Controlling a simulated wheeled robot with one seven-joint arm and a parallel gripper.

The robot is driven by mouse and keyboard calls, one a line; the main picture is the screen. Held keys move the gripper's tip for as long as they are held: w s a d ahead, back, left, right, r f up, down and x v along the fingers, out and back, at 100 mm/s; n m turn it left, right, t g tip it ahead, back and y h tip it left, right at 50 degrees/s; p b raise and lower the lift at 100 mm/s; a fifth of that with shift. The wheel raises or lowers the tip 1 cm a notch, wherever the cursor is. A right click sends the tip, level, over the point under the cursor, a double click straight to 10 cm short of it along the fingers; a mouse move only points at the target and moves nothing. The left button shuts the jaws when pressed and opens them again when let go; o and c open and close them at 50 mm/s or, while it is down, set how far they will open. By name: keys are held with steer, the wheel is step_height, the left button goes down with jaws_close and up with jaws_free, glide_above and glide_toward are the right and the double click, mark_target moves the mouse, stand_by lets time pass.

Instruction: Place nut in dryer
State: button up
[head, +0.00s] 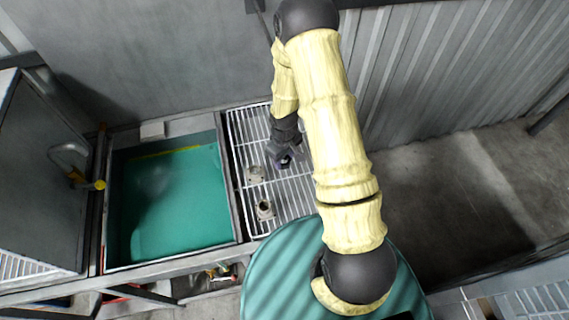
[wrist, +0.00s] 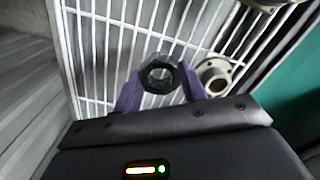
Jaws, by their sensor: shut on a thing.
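My gripper (wrist: 160,92) is shut on the nut (wrist: 158,75), a dark ring with a pale inside, held between two purple fingers in the wrist view. In the head view my gripper (head: 286,160) is over the white wire rack (head: 292,205), right of two pale flanged parts. The nut is too small and dark to make out clearly there. In the wrist view the nut shows in front of the rack bars (wrist: 110,45); its height above them is unclear. No thing in view is clearly marked as the dryer.
Two flanged metal parts (head: 254,174) (head: 264,209) sit on the rack; one is close beside my right finger in the wrist view (wrist: 215,75). A teal basin (head: 175,200) adjoins the rack on the left. A corrugated wall (head: 450,70) stands behind to the right.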

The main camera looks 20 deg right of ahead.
mark_target(284, 165)
steer(key=shift+f+p, duration=0.55)
steer(key=shift+f, duration=1.55)
steer(key=shift+f, duration=0.1)
steer(key=o, duration=1.1)
step_height(284, 165, up, 12)
steer(key=b, duration=0.3)
